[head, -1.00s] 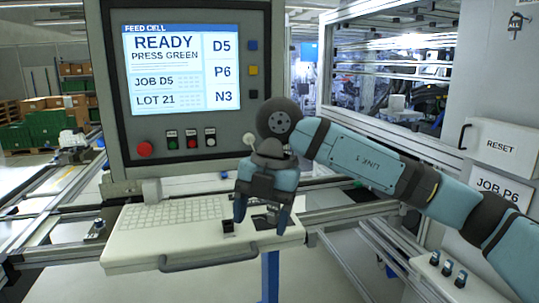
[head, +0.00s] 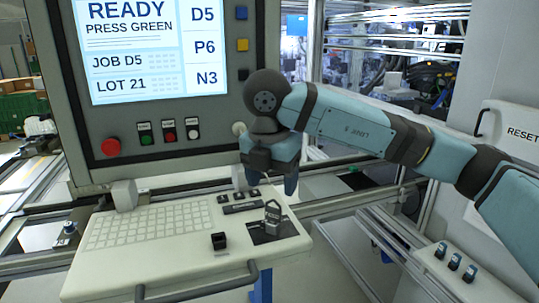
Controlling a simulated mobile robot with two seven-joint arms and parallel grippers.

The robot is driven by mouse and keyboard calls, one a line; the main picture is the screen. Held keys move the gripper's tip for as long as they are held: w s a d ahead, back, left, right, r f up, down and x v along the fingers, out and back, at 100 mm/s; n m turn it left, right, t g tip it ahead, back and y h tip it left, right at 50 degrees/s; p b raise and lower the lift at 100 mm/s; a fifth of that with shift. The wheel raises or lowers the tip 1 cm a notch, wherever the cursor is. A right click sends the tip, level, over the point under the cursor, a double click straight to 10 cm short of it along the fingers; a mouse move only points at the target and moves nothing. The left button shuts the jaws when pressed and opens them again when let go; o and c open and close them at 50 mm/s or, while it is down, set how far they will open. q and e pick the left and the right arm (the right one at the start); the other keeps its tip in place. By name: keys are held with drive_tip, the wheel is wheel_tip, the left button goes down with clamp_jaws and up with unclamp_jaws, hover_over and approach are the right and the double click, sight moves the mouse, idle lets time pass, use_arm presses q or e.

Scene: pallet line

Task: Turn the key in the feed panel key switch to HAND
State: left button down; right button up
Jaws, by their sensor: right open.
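My right gripper (head: 266,186) is open and empty, pointing down above the back right of the keyboard shelf (head: 170,272). A small grey upright piece (head: 272,212), shaped like a padlock or tagged key, stands on a black plate (head: 292,228) at the shelf's right, just below and in front of the gripper, apart from it. I cannot tell whether this is the key switch, and I can read no HAND mark. My left gripper is not in view.
The feed cell screen panel (head: 165,165) stands behind the shelf, with a red button (head: 111,147) and several small buttons. A small black block (head: 219,241) and a handle (head: 200,288) are at the shelf's front. A metal rail (head: 350,206) runs behind on the right.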

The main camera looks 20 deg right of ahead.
sight(273, 209)
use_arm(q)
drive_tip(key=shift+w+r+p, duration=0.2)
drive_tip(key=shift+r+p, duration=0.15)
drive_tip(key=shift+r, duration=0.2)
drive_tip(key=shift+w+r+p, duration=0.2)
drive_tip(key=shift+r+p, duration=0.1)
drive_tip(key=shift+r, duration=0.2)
use_arm(e)
drive_tip(key=f, duration=0.5)
drive_tip(key=w+f, duration=0.1)
drive_tip(key=f, duration=0.2)
drive_tip(key=shift+d+f, duration=0.15)
drive_tip(key=shift+d, duration=0.2)
drive_tip(key=c, duration=1)
drive_tip(key=shift+f+n+b, duration=0.1)
drive_tip(key=shift+n+b, duration=0.3)
drive_tip(key=shift+b, duration=0.15)
drive_tip(key=shift+n+b, duration=0.85)
drive_tip(key=shift+n, duration=0.25)
drive_tip(key=n+y+b, duration=0.1)
drive_tip(key=n+b, duration=0.3)
drive_tip(key=n, duration=0.2)
drive_tip(key=shift+n, duration=0.5)
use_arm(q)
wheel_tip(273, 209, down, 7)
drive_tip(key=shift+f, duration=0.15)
